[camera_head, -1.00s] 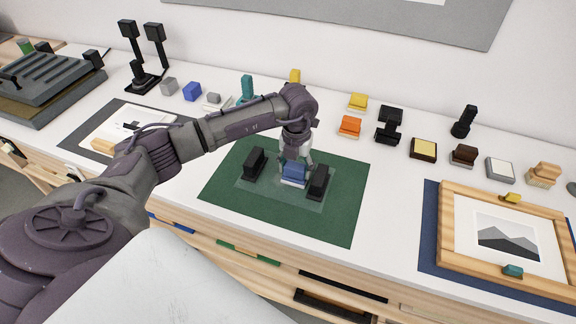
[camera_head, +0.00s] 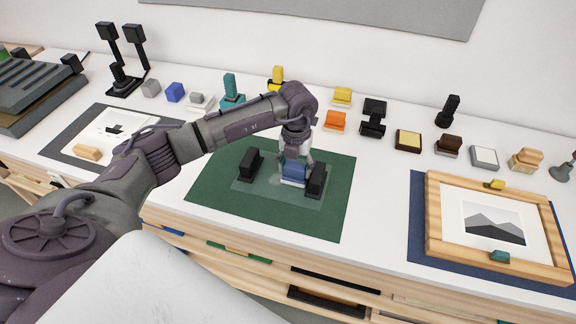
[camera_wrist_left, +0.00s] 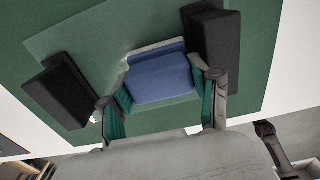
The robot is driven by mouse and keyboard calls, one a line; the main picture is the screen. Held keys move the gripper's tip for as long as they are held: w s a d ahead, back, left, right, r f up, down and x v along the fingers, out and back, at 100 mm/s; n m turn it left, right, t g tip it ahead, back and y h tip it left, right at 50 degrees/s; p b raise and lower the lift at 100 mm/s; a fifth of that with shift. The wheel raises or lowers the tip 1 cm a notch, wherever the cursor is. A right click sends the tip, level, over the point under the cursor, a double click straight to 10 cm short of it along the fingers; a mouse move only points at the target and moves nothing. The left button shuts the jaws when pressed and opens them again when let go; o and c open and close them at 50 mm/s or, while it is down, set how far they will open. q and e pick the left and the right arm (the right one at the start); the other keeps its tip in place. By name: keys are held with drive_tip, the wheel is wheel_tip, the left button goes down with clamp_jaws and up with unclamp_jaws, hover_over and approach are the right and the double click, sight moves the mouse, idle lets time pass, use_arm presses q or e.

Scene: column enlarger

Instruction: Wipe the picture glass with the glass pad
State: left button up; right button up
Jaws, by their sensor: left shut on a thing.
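The picture glass (camera_head: 262,189) is a clear pane lying on the green mat (camera_head: 330,221), with a black block (camera_head: 250,165) on its left part and another black block (camera_head: 316,181) on its right part. My left gripper (camera_head: 294,168) is shut on the blue glass pad (camera_head: 293,174), which has a pale underside, close to the right block. In the left wrist view the blue pad (camera_wrist_left: 160,80) sits between the two fingers, over the glass. I cannot tell whether its underside touches the pane. My right gripper is not in view.
A wooden picture frame (camera_head: 434,219) with a mountain print lies on a blue mat at the right. Several small blocks and pads, including an orange one (camera_head: 335,121), line the back. A print on a grey mat (camera_head: 62,148) lies at the left.

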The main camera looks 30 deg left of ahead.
use_arm(q)
drive_tip(key=shift+w+r+p, duration=0.15)
drive_tip(key=shift+r+p, duration=0.35)
drive_tip(key=shift+r, duration=0.25)
drive_tip(key=shift+a+r+p, duration=0.1)
drive_tip(key=shift+r+p, duration=1.65)
drive_tip(key=shift+r, duration=1.1)
